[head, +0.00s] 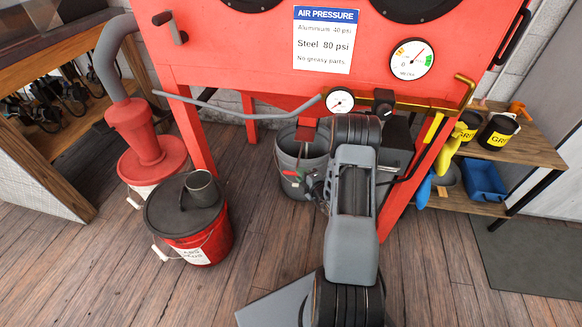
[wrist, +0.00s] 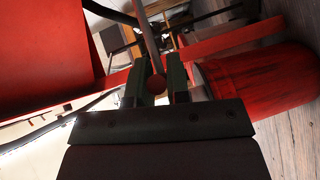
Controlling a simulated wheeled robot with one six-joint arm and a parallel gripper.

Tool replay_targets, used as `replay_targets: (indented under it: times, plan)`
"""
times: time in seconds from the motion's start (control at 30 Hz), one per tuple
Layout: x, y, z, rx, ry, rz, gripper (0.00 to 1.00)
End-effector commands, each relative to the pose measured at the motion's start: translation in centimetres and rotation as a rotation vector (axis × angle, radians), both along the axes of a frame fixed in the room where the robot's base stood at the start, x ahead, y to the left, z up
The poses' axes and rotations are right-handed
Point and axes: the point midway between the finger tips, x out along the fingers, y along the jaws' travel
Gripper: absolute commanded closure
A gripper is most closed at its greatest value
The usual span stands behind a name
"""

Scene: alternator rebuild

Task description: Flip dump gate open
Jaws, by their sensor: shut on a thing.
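In the wrist view, my gripper (wrist: 154,80) is shut on a rod with a round reddish knob (wrist: 157,86) at its end, which looks like the dump gate's handle. The knob sits between the two dark fingers. In the head view, a small red outlet (head: 306,136) hangs under the red blast cabinet (head: 235,45), over a grey bucket (head: 289,160). I cannot tell from these frames whether the gate itself is open or closed.
A red bucket with a dark lid (head: 187,207) and a red cyclone on a pail (head: 140,135) stand at the left. A gauge (head: 340,101) and the cabinet's red legs are close to my arm. A low shelf (head: 485,205) stands at the right. The front floor is clear.

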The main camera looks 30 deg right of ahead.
Motion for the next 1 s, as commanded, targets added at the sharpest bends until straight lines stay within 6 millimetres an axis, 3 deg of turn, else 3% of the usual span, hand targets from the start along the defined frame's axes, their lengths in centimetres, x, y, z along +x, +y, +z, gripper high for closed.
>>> replay_targets:
  times: [0.3, 0.33, 0.6, 0.87, 1.0]
  plan:
    - [-0.5, 0.2, -0.2, 0.004, 0.003, 0.004, 1.00]
    - [-0.5, 0.2, -0.1, 0.004, 0.004, 0.004, 0.82]
    - [-0.4, 0.1, -0.1, 0.002, 0.001, 0.001, 0.58]
    - [-0.6, -0.1, 0.0, 0.002, 0.000, -0.002, 0.58]
    - [-2.0, -0.3, 0.4, 0.002, 0.001, -0.004, 0.58]
